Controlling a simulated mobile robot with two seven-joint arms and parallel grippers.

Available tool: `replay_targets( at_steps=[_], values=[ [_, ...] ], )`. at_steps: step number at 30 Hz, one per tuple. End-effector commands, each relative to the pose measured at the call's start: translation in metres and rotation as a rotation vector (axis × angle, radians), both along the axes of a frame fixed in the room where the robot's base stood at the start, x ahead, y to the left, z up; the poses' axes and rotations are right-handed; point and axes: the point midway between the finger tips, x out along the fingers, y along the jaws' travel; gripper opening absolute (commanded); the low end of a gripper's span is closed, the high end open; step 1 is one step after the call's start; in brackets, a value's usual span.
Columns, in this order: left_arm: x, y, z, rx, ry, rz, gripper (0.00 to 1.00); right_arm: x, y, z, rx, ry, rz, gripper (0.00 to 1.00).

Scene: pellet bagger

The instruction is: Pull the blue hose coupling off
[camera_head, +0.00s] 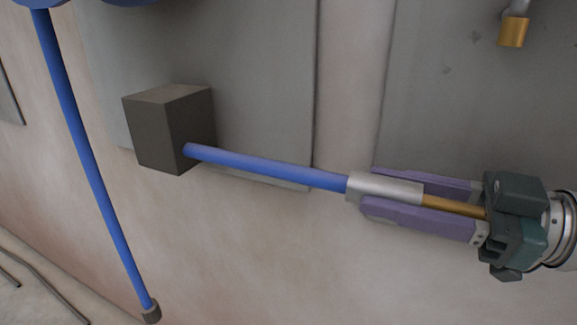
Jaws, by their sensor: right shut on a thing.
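A blue hose (265,168) runs from a dark grey box (165,130) on the wall to a silver coupling (385,189) on its right end. A brass stem (450,206) sticks out of the coupling toward my gripper's palm. My right gripper (370,190) comes in from the right, with its two purple fingers above and below the coupling, shut on it. The hose meets the coupling with no gap visible. What joins the hose to the box is hard to make out. My left gripper is not in view.
A second blue hose (90,160) slants down at the left, ending in a dark cap (151,313). A brass padlock (513,32) hangs at the upper right. Thin dark rods (45,285) lie at the lower left. The space below the coupling is clear.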

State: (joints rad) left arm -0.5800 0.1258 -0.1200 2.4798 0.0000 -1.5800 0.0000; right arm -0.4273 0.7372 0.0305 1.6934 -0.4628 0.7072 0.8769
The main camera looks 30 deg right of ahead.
Motion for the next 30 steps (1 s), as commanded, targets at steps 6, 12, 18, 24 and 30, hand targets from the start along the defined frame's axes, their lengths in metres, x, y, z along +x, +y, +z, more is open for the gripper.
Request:
replay_targets(
  at_steps=[6,12,18,24,30],
  values=[
    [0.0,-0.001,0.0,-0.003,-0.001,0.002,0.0,0.0,0.0,0.0,0.0,0.0,0.001,0.0],
    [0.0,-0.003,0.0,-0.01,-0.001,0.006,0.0,0.02,0.016,0.0,0.004,-0.003,0.0,0.0],
    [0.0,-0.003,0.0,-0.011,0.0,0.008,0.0,0.037,0.031,-0.001,-0.001,0.001,-0.001,0.0],
    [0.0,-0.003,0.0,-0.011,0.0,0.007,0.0,0.038,0.032,-0.001,-0.003,0.001,-0.002,0.0],
    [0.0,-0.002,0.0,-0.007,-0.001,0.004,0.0,0.038,0.032,-0.001,-0.003,0.001,-0.002,0.53]
  ],
)
